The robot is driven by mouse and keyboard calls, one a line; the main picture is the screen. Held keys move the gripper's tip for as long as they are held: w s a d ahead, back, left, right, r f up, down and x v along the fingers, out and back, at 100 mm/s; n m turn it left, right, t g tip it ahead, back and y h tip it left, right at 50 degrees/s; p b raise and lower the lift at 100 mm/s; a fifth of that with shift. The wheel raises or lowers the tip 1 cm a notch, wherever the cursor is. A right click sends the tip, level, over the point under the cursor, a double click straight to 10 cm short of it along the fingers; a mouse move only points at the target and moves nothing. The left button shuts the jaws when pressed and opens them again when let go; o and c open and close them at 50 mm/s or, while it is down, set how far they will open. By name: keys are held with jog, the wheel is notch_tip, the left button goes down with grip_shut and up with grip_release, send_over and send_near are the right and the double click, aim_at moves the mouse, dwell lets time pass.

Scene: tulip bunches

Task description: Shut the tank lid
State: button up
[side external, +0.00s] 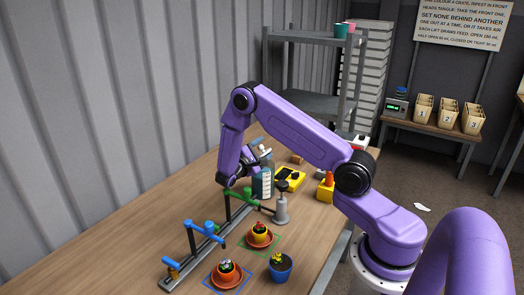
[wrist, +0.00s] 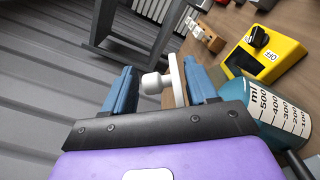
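The tank (side external: 262,185) is a teal cylinder standing on the table behind the bracketed rail. In the wrist view the tank (wrist: 282,122) shows a millilitre scale at the lower right. A pale lid (wrist: 178,82), seen nearly edge-on with a round knob (wrist: 155,84), stands raised beside the tank's top. My gripper (wrist: 161,86) has its blue fingers spread, one on each side of the knob, with a visible gap at the left finger. In the side external view my gripper (side external: 257,158) is just above the tank, and my arm partly hides the lid.
A yellow device (wrist: 265,58) is close beside the tank. A grey pump-like post (side external: 281,205) stands in front of it. A rail (side external: 205,245) with blue and green levers, potted flowers (side external: 258,234) and a blue pot (side external: 280,267) are nearer. A grey shelf (side external: 318,104) stands behind.

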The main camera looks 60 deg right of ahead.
jog(key=a, duration=0.7)
jog(key=shift+a, duration=0.25)
